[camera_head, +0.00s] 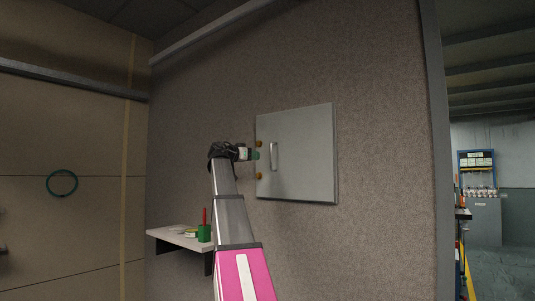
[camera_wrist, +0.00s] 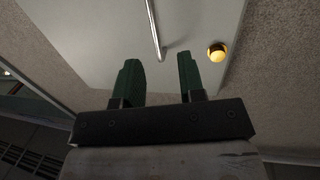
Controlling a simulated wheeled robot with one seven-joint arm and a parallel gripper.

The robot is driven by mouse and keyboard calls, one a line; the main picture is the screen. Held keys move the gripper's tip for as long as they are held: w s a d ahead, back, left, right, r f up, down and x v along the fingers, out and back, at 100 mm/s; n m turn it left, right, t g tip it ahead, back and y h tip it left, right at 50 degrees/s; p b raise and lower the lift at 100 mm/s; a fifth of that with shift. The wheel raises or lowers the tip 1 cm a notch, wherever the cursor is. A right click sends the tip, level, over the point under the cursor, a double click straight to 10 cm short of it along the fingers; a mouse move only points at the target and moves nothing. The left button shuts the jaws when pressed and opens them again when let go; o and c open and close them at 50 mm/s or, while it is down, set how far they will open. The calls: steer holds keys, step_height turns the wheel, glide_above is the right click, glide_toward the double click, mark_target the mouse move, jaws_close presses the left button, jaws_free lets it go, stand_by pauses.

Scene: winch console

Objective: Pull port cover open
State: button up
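The port cover (camera_head: 305,150) is a grey square panel on the wall, and it looks closed. Its handle (camera_head: 273,157) is an upright bar near the left edge. Two brass knobs sit by that edge; one knob (camera_wrist: 217,52) shows in the wrist view, right of my fingers. My gripper (camera_head: 256,155) is just left of the handle in the head view. In the wrist view my green fingers (camera_wrist: 160,72) are apart with nothing between them. The handle (camera_wrist: 154,28) lies ahead of the fingertips there and looks untouched.
A small shelf (camera_head: 170,236) on the wall at lower left holds a green cup (camera_head: 204,233) with a red item. A teal ring (camera_head: 62,183) hangs on the left wall. An opening at right shows another room with a blue-framed board (camera_head: 477,163).

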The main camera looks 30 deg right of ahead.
step_height(320, 180, up, 3)
glide_above(271, 167)
steer(key=shift+w+d+f, duration=0.2)
steer(key=shift+w+f, duration=0.05)
stand_by(0.4)
jaws_close()
